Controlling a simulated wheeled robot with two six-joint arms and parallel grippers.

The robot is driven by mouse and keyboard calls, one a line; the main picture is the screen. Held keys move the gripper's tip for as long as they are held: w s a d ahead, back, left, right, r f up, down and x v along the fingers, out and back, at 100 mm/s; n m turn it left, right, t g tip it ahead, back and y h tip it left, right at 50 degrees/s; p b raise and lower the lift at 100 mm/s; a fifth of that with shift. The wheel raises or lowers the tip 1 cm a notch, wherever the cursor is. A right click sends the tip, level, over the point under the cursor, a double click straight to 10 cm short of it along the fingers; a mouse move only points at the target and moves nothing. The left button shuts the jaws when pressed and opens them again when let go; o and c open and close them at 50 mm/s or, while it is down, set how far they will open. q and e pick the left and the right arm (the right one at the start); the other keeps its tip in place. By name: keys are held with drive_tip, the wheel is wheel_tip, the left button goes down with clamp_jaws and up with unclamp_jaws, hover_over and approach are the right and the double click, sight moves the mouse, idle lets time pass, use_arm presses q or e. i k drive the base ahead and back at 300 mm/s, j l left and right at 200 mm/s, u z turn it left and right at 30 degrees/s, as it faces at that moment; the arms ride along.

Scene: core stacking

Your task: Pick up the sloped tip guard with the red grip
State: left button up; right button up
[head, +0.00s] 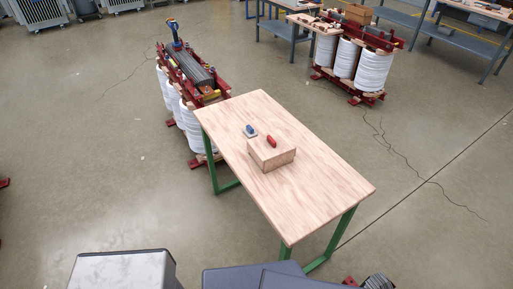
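A small piece with a red grip (272,141) sits on top of a wooden block (272,160) on the wooden table (318,190). A small piece with a blue grip (250,130) on a pale base sits just left of it, by the block's back left edge. Both pieces are too small to tell whether they are sloped. Neither of my grippers shows in the head view.
The table has green legs (337,235) and is clear right of the block. Behind it on the left stands a transformer core with white coils (192,128); another (342,58) stands back right by workbenches. The floor right of the table is open.

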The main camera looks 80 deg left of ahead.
sight(274, 150)
drive_tip(key=u, duration=2.75)
drive_tip(key=z, duration=2.95)
drive_tip(key=k+j, duration=0.1)
drive_tip(key=j, duration=0.4)
drive_tip(key=k+j, duration=0.1)
drive_tip(key=j, duration=0.35)
drive_tip(key=k, duration=0.7)
